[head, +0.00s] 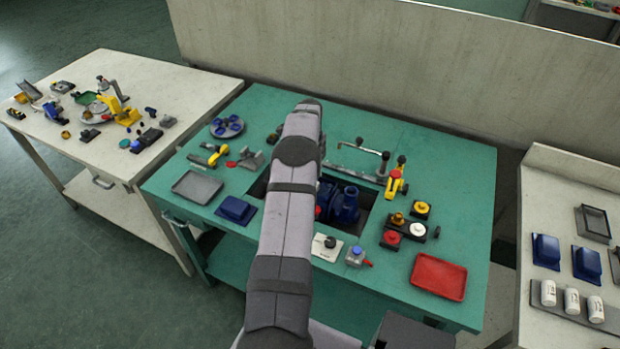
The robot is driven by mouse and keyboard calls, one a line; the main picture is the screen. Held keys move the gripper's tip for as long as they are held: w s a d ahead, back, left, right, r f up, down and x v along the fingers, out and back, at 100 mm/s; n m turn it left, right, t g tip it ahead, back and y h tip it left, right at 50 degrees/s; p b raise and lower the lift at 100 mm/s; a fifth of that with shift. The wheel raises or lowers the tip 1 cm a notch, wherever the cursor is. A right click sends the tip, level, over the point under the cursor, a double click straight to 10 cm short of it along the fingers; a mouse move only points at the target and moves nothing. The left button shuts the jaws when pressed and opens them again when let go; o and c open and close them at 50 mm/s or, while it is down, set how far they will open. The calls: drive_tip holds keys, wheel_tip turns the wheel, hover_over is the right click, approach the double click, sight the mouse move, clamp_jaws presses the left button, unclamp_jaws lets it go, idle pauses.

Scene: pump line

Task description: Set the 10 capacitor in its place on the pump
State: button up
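The blue pump (346,207) sits in a dark square recess in the middle of the green bench, partly hidden behind my arm. Three white cylinders with dark markings, which look like the capacitors, stand in a row on a grey strip at the right bench: a left one (547,293), a middle one (571,301) and a right one (595,309). Their markings are too small to read, so I cannot tell which is the 10. My arm reaches up over the green bench, and my gripper is hidden behind it. The capacitor's place on the pump cannot be made out.
The green bench (455,180) holds a red tray (439,277), a grey tray (197,187), a yellow-and-red clamp (396,180) and button boxes (404,228). Blue boxes (546,251) stand behind the cylinders. A cluttered white table (180,83) is at left; a wall runs behind.

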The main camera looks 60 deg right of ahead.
drive_tip(key=o, duration=1)
drive_tip(key=shift+c, duration=0.2)
drive_tip(key=shift+f, duration=0.1)
drive_tip(key=shift+a, duration=0.1)
drive_tip(key=shift+w+r+p, duration=0.1)
drive_tip(key=shift+r+p, duration=0.45)
drive_tip(key=shift+r, duration=0.3)
drive_tip(key=shift+a+r, duration=0.1)
drive_tip(key=shift+r, duration=0.55)
drive_tip(key=shift+d+r+p, duration=0.25)
drive_tip(key=shift+r+p, duration=0.3)
drive_tip(key=shift+p, duration=0.1)
drive_tip(key=shift+a+r+p, duration=0.1)
drive_tip(key=shift+r+p, duration=0.55)
drive_tip(key=shift+r, duration=0.4)
